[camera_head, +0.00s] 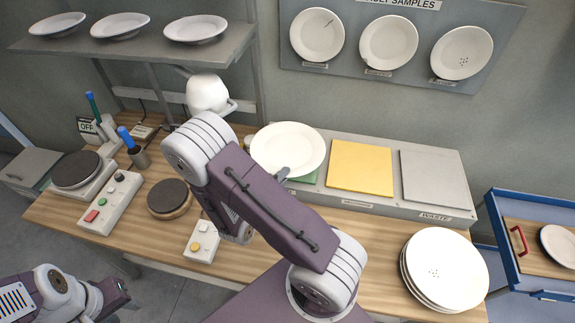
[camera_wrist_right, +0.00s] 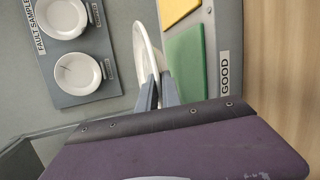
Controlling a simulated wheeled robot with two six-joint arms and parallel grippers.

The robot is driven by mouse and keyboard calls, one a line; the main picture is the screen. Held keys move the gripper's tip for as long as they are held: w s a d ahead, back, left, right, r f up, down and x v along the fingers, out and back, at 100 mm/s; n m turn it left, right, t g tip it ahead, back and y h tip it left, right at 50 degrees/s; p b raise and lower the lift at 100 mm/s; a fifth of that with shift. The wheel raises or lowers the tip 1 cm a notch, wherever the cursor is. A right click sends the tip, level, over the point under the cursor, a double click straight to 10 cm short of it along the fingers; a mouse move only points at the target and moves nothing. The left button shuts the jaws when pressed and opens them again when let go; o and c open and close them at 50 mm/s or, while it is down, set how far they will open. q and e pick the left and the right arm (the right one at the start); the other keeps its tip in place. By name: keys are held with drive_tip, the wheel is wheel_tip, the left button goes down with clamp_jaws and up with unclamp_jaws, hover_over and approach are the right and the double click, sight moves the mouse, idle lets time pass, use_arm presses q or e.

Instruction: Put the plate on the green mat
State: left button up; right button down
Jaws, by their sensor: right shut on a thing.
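A white plate (camera_head: 288,149) is held by its rim in my right gripper (camera_head: 281,174), whose fingers also show shut on it in the right wrist view (camera_wrist_right: 157,92). In that view the plate (camera_wrist_right: 146,52) is seen nearly edge-on beside the green mat (camera_wrist_right: 188,60), which has a GOOD label by it. In the head view the plate and my right arm hide most of the green mat (camera_head: 309,179). I cannot tell how high the plate is above it. My left gripper (camera_head: 118,295) is at the lower left, far from the plate; its opening is unclear.
A yellow mat (camera_head: 360,167) and a grey mat (camera_head: 435,177) labelled WASTE lie to the right. A plate stack (camera_head: 443,270) stands on the front right of the table. Hot plates, a button box (camera_head: 201,241) and a white kettle-like vessel (camera_head: 208,93) stand left.

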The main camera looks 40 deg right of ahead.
sight(286, 165)
drive_tip(key=w+d+f, duration=0.1)
drive_tip(key=w+d, duration=0.1)
drive_tip(key=w+d+f+p, duration=0.1)
drive_tip(key=w+f, duration=0.1)
drive_tip(key=w+d+f+p, duration=0.1)
drive_tip(key=w+d, duration=0.1)
drive_tip(key=shift+d+f, duration=0.3)
drive_tip(key=shift+d, duration=0.05)
drive_tip(key=shift+w+d+f, duration=0.3)
drive_tip(key=shift+d, duration=0.05)
wheel_tip(286, 165, down, 3)
drive_tip(key=shift+s+a+f+p, duration=0.1)
drive_tip(key=shift+f+p, duration=0.1)
drive_tip(key=shift+p, duration=0.3)
drive_tip(key=shift+f, duration=0.4)
drive_tip(key=shift+f, duration=0.1)
drive_tip(key=c, duration=1.8)
unclamp_jaws()
